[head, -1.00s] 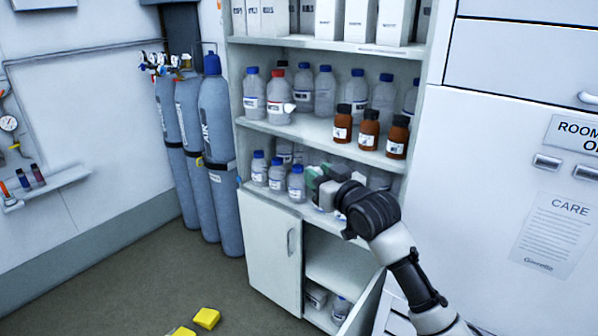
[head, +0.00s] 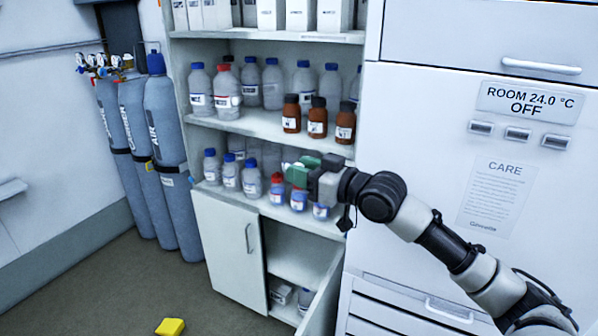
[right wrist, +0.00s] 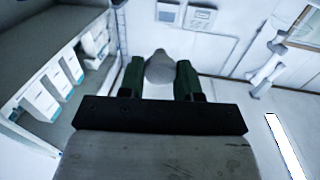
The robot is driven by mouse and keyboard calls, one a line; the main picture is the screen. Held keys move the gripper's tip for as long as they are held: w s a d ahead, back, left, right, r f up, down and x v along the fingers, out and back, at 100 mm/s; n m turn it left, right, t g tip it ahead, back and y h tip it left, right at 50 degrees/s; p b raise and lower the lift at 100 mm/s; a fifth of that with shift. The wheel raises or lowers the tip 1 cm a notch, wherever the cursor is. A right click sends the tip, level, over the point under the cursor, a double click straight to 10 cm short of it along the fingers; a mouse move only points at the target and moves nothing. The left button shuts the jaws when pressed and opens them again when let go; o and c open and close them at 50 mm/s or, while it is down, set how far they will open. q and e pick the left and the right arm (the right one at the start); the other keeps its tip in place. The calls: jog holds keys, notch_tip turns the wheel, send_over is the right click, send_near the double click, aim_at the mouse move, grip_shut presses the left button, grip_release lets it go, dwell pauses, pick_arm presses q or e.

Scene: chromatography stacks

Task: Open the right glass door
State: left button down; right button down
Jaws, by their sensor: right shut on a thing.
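No pane or frame of a glass door can be made out in front of the upper shelves (head: 268,123); the bottles there show clearly. My right gripper (head: 291,172), with green fingers, is in front of the lower bottle shelf, below the brown bottles. In the right wrist view its fingers (right wrist: 160,80) are shut on a small pale grey rounded thing (right wrist: 159,67). I cannot tell whether this is a door knob or something else. Below the shelves, the left cabinet door (head: 228,250) is closed and the right cabinet door (head: 321,301) stands open. My left gripper is not in view.
Brown bottles (head: 317,118) and several clear bottles (head: 228,92) stand on the shelves close to the gripper. Blue gas cylinders (head: 167,150) stand at the left. A white cabinet wall (head: 430,130) is at the right. A yellow block (head: 170,327) lies on the otherwise clear floor.

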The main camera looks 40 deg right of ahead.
jog(key=shift+f, duration=0.1)
jog(key=c, duration=0.8)
grip_release()
jog(key=b+v, duration=0.5)
jog(key=v, duration=0.5)
jog(key=shift+s, duration=0.4)
jog(key=shift+d, duration=0.1)
